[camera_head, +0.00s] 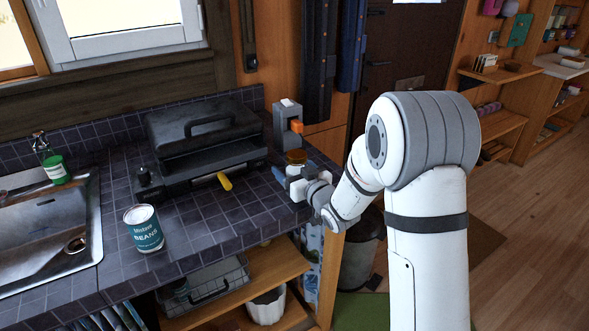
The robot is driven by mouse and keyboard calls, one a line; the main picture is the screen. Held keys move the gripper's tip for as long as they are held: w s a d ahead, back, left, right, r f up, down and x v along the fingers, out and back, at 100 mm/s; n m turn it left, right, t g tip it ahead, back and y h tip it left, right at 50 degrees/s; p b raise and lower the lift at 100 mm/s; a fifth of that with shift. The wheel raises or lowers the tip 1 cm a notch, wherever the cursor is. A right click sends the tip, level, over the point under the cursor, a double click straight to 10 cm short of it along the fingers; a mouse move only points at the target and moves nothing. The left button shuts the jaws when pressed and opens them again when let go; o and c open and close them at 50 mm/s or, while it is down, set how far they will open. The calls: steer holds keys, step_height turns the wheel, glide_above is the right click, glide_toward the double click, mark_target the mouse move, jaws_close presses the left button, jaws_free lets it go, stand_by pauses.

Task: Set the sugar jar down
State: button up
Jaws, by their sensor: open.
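The sugar jar (296,158) is a small jar with a brown-orange lid, near the right end of the dark tiled counter (235,225). It looks upright, but its lower part is mostly hidden by my gripper (295,171). My gripper reaches in from the right, low over the counter. Its blue-tipped fingers are open, one on each side of the jar. I cannot tell whether either finger touches the jar. The jar's base on the counter is hidden.
A grey device with an orange part (289,126) stands just behind the jar. A black grill (205,140) and a yellow-handled tool (225,181) are to the left. A beans can (144,229) stands near the sink (50,235).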

steer(key=shift+r, duration=0.25)
steer(key=s+d+f+m+g+h+b, duration=0.1)
steer(key=s+d+m+g+h, duration=0.3)
steer(key=s+d+h, duration=0.85)
steer(key=s+d+m+g+y, duration=0.1)
steer(key=s+d+g, duration=0.2)
steer(key=s, duration=0.8)
steer(key=s+d+m+g+y, duration=0.1)
steer(key=s+d+g, duration=0.2)
steer(key=s, duration=0.8)
steer(key=g, duration=0.2)
steer(key=shift+s+d+r+m+g, duration=0.2)
steer(key=shift+d+r+m+g, duration=0.1)
steer(key=shift+m+g, duration=0.1)
steer(key=shift+y, duration=0.25)
